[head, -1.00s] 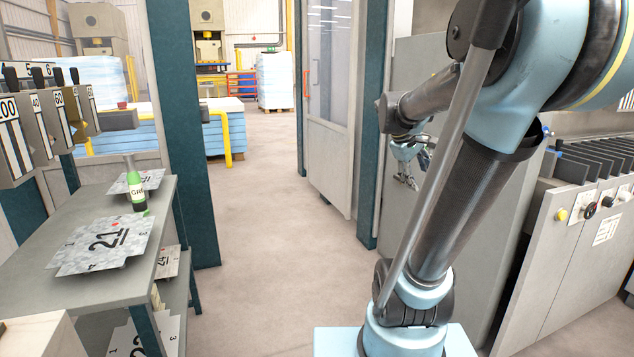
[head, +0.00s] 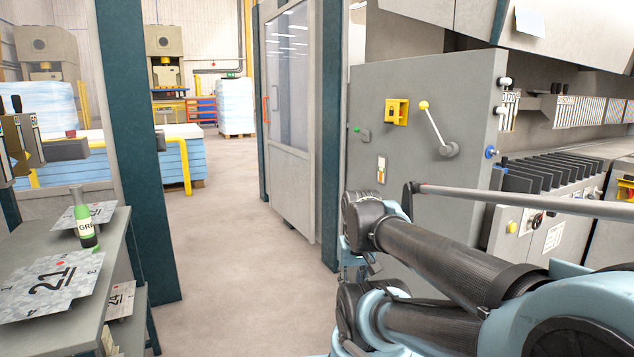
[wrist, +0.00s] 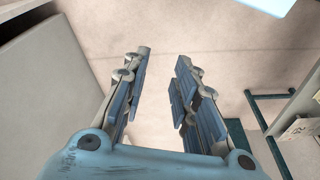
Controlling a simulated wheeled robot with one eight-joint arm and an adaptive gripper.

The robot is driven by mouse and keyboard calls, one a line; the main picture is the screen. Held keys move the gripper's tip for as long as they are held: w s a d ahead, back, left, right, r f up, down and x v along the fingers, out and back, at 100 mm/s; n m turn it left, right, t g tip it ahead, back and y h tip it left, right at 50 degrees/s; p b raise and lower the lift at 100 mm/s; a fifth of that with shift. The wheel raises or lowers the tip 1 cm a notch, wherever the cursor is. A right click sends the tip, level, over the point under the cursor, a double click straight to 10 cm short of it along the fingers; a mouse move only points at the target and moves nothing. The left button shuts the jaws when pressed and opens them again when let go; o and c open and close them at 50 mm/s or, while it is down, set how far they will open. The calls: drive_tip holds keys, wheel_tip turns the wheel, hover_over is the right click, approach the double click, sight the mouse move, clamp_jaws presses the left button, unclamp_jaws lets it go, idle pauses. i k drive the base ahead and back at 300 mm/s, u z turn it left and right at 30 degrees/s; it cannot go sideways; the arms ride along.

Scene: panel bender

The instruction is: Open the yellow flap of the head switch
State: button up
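A yellow switch box (head: 397,112), which looks like the head switch with its yellow flap, is mounted on the grey side panel of the machine in the head view. I cannot tell whether the flap is shut. My gripper (wrist: 164,70) is open and empty in the wrist view, its two fingers apart and pointing over bare floor. In the head view my arm lies folded below and in front of the panel, and the gripper is mostly hidden behind it. The switch does not show in the wrist view.
A lever with a yellow knob (head: 424,106) is right of the switch; a green button (head: 358,130) is left of it. Another yellow part (head: 626,188) shows at the right edge. A table (head: 103,290) with plates and a green bottle (head: 86,225) stands left. The aisle floor is clear.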

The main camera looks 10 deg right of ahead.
sight(391, 108)
drive_tip(key=u, duration=1.05)
drive_tip(key=k, duration=0.55)
drive_tip(key=z, duration=1.05)
drive_tip(key=i, duration=1)
